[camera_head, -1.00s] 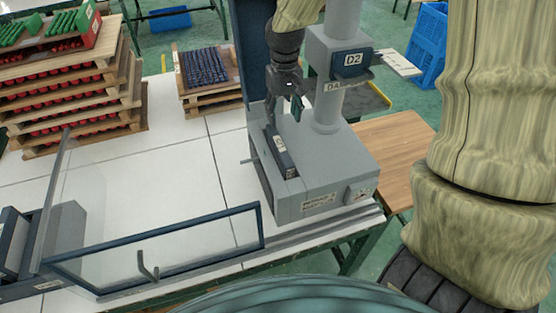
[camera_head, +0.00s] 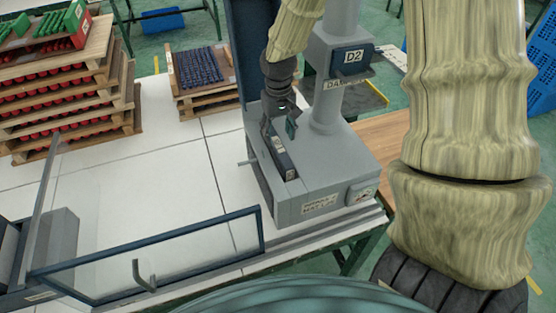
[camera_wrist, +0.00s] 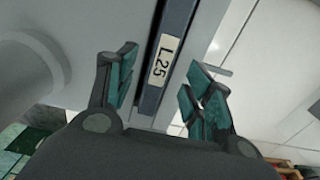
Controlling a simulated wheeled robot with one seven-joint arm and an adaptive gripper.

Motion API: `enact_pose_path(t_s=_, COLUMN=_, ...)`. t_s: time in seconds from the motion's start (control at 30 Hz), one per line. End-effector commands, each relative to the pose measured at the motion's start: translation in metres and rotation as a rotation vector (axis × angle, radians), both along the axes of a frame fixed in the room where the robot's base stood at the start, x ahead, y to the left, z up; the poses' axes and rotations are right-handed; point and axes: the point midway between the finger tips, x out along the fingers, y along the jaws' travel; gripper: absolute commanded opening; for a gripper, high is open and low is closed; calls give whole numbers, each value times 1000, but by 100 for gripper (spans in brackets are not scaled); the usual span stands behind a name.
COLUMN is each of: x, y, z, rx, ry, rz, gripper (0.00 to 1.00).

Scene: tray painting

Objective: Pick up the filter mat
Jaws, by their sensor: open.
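The filter mat (camera_head: 283,160) appears as a narrow dark blue-grey slab, standing on edge in a slot in the top of a grey machine. In the wrist view the filter mat (camera_wrist: 157,84) carries a pale label reading L25 and runs up between my fingers. My gripper (camera_head: 280,128) is above its far end in the head view. In the wrist view my gripper (camera_wrist: 162,76) is open, with one teal-padded finger on each side of the slab and visible gaps to it. The slab's lower part is hidden in the slot.
The grey machine (camera_head: 325,177) has a thick upright column labelled D2 close to the right of my gripper. A clear framed panel (camera_head: 165,255) stands at the front left. Stacked wooden trays (camera_head: 70,95) are at the back left. The white tabletop (camera_head: 180,150) between is mostly clear.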

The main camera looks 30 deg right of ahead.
Motion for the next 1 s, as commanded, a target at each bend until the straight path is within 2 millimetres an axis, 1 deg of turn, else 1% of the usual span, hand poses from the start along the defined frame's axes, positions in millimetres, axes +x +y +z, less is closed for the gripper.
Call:
enact_pose_path(t_s=0.17, x=-1, y=1, z=-8, rx=0, ry=3, rz=3, gripper=52)
enact_pose_path(t_s=0.5, x=-3, y=3, z=-39, rx=0, ry=3, rz=1, gripper=52)
enact_pose_path(t_s=0.63, x=-3, y=3, z=-48, rx=-1, ry=2, rz=3, gripper=52)
enact_pose_path(t_s=0.8, x=-3, y=3, z=-52, rx=-1, ry=1, rz=2, gripper=52)
enact_pose_path(t_s=1.0, x=-3, y=3, z=-53, rx=-1, ry=0, rz=2, gripper=52)
